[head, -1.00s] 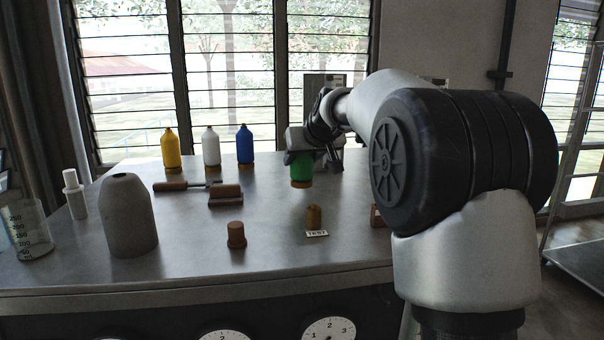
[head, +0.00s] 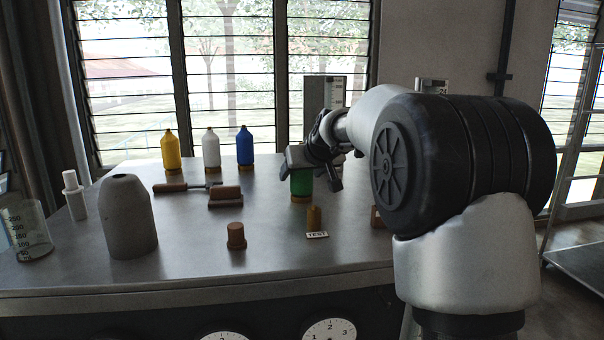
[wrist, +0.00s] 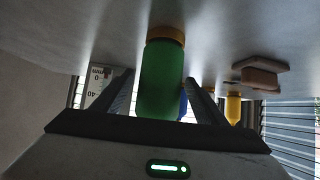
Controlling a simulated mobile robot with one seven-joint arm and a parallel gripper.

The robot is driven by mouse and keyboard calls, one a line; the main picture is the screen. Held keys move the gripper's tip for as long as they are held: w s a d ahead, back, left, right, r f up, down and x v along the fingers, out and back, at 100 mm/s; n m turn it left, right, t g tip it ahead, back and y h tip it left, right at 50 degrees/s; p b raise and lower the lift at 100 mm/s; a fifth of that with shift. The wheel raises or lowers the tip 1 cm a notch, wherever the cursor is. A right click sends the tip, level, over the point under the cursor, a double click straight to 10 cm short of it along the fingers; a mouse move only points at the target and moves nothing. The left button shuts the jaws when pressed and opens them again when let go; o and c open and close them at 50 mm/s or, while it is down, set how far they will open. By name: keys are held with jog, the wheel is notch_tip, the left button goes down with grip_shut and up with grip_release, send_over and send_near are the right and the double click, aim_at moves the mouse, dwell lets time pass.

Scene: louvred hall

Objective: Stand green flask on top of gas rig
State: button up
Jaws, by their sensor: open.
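The green flask (head: 301,184) stands upright with its gold base on the grey metal top, towards the back right; in the wrist view, which is upside down, the flask (wrist: 161,80) is between my gripper's fingers. My gripper (head: 319,172) is open around the flask, with a finger on each side; whether either touches it I cannot tell. The unit with the grey metal top (head: 180,235) and round dials (head: 328,329) on its front looks like the gas rig. My gripper partly hides the flask's upper part in the head view.
Yellow (head: 171,150), white (head: 211,149) and blue (head: 245,146) flasks stand at the back.

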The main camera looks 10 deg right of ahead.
jog(key=shift+r, duration=0.2)
jog(key=b+v, duration=0.2)
jog(key=v, duration=1)
jog(key=s+f, duration=0.1)
jog(key=s, duration=0.4)
jog(key=s+a+f+g, duration=0.1)
jog(key=s+f, duration=0.1)
jog(key=s, duration=0.4)
jog(key=s+a+f+g, duration=0.1)
jog(key=s+f, duration=0.1)
jog(key=s, duration=0.3)
jog(key=shift+s+a+f, duration=0.15)
jog(key=shift+s+f, duration=0.1)
jog(key=shift+s, duration=0.05)
jog(key=s+f+g, duration=0.1)
jog(key=s+f, duration=0.5)
jog(key=s, duration=0.3)
jog(key=s+f+m+g+h, duration=0.1)
jog(key=s+f+g, duration=0.1)
jog(key=s+f, duration=0.5)
jog(key=shift+s+d+f, duration=0.15)
jog(key=shift+s+d, duration=0.35)
jog(key=shift+s, duration=1.2)
